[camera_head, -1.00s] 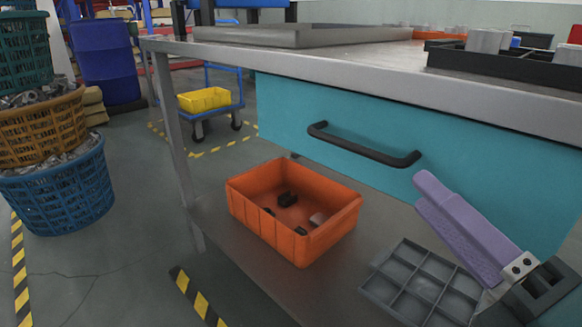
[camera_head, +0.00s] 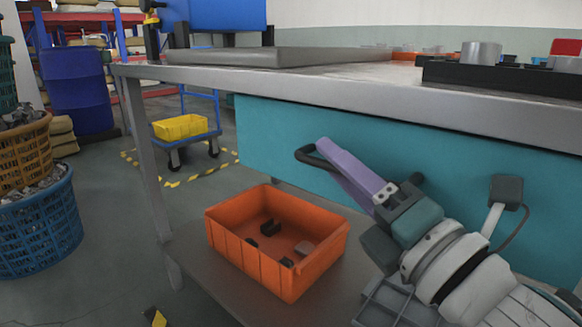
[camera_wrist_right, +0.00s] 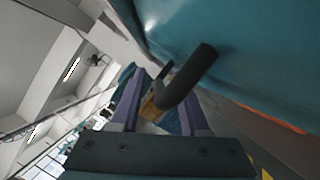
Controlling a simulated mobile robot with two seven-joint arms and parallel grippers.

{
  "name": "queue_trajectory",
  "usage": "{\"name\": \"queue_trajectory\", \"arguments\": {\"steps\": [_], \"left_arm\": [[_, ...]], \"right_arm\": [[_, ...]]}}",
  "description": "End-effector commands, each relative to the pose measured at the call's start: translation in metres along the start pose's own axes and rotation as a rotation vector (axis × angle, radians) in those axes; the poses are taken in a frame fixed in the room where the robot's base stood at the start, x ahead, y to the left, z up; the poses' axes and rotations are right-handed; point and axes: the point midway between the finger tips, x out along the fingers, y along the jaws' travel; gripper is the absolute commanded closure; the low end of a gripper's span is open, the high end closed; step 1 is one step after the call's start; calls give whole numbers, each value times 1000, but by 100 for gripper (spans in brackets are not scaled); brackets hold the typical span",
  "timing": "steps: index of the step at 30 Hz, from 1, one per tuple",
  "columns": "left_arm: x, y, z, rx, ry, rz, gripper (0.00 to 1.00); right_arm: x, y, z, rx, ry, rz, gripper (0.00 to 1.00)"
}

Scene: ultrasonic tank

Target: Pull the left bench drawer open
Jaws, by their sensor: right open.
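The teal drawer front (camera_head: 268,135) sits under the bench top and looks closed. Its dark bar handle (camera_head: 306,155) is partly covered by my right gripper (camera_head: 326,150); the handle's left bend and a bit of its right end show. My right gripper has purple fingers and reaches up and left across the handle. In the right wrist view the fingers (camera_wrist_right: 158,98) are apart, and the handle (camera_wrist_right: 188,78) runs into the space between them. I cannot tell whether they touch it. My left gripper is not in view.
An orange bin (camera_head: 262,262) with small dark parts and a grey divided tray (camera_head: 390,305) stand on the lower shelf. The bench leg (camera_head: 147,165) is at the left. A yellow crate on a cart (camera_head: 180,127) and a blue basket (camera_head: 40,225) stand on the floor beyond.

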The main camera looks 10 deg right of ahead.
Motion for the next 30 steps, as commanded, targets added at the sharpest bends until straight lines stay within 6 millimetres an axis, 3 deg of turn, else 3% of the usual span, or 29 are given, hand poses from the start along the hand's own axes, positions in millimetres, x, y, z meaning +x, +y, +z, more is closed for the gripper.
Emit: {"name": "queue_trajectory", "arguments": {"steps": [5,17,30], "left_arm": [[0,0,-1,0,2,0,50],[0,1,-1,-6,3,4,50],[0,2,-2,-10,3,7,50]], "right_arm": [[0,0,0,1,0,0,56],[0,0,0,1,0,0,100],[0,0,0,1,0,0,100]]}}
